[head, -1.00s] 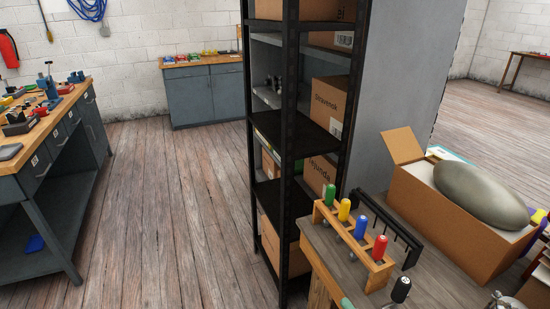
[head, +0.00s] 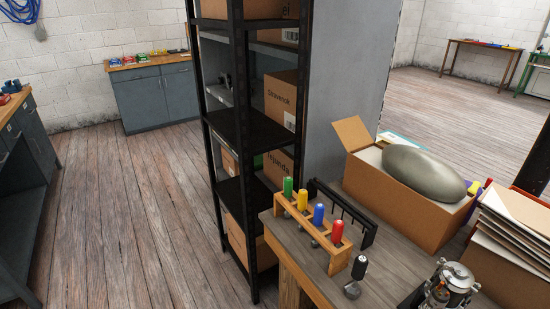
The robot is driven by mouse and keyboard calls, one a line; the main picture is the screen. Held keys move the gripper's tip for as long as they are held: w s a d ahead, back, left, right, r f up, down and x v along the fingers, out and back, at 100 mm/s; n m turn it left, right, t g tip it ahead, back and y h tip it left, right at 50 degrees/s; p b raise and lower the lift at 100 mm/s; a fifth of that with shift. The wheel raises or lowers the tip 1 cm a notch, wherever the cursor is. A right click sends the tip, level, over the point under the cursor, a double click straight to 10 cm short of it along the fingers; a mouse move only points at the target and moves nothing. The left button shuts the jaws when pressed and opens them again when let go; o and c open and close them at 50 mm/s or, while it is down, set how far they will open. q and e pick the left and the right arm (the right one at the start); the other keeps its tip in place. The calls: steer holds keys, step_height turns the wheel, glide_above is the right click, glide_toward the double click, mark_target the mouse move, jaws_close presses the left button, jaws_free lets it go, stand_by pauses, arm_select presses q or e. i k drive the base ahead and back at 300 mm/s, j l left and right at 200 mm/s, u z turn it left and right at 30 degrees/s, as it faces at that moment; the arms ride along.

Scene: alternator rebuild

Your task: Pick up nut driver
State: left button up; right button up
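Several drivers with coloured handles stand upright in a wooden rack (head: 335,259) on the bench at the lower right of the head view. From far to near the handles are green (head: 288,187), yellow (head: 302,199), blue (head: 318,214) and red (head: 337,231). I cannot tell which of these is the nut driver. Neither of my grippers shows in the head view.
The bench (head: 395,250) also bears a black rack (head: 345,212), a cardboard box (head: 395,215) with a grey rounded object (head: 423,172), and a metal device (head: 447,289). A black shelf unit (head: 240,130) stands left behind the bench. Wooden floor (head: 130,220) is clear at left.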

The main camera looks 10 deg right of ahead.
mark_target(319, 209)
steer(key=i+j+z, duration=0.6)
steer(key=j+z, duration=0.2)
